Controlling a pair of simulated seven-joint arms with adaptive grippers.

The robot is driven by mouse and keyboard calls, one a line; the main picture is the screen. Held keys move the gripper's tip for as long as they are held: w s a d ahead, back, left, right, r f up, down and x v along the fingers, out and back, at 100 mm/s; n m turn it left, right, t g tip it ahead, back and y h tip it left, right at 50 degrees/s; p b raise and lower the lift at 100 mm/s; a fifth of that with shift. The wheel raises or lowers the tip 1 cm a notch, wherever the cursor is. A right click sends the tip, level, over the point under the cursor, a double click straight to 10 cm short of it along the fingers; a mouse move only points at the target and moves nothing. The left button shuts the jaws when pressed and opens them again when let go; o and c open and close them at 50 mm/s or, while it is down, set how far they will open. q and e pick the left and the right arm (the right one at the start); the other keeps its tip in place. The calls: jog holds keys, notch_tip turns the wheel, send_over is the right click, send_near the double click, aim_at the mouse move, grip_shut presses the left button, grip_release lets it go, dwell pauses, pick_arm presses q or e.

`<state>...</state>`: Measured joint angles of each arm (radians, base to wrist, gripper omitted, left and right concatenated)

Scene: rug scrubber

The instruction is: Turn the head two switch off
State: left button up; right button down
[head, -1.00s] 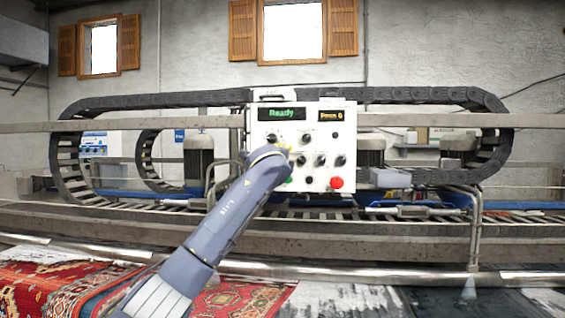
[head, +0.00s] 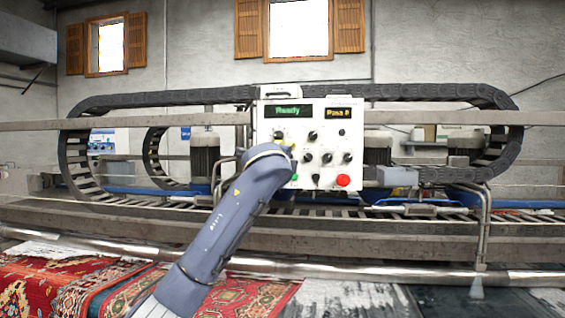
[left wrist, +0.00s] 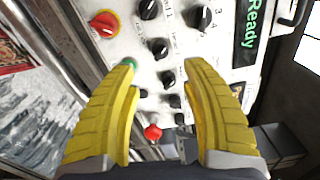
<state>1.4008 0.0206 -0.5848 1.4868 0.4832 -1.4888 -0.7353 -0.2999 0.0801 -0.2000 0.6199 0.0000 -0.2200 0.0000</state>
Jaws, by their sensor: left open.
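The white control panel (head: 302,178) stands ahead of me with a green "Ready" display (head: 288,110), several black knobs and a red button (head: 343,180). Knob labels are too small to read, so I cannot tell which is head two. My left arm reaches the panel's left side and hides part of it; its gripper is mostly hidden there. In the left wrist view my left gripper (left wrist: 161,72) is open, its yellow fingers apart and empty before the panel. Black knobs (left wrist: 166,78) show between the fingers. A green button (left wrist: 128,63) is by the left fingertip. My right gripper is not in view.
A metal rail (head: 420,118) and a black cable chain (head: 210,96) run across the machine around the panel. A grey box (head: 397,176) sits right of the panel. Red patterned rugs (head: 60,285) lie in front. The panel's right side is clear of my arm.

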pick_arm(q)
jog(key=shift+s+a, duration=0.15)
jog(key=shift+s, duration=0.85)
jog(key=shift+s+a, duration=0.15)
jog(key=shift+s, duration=0.85)
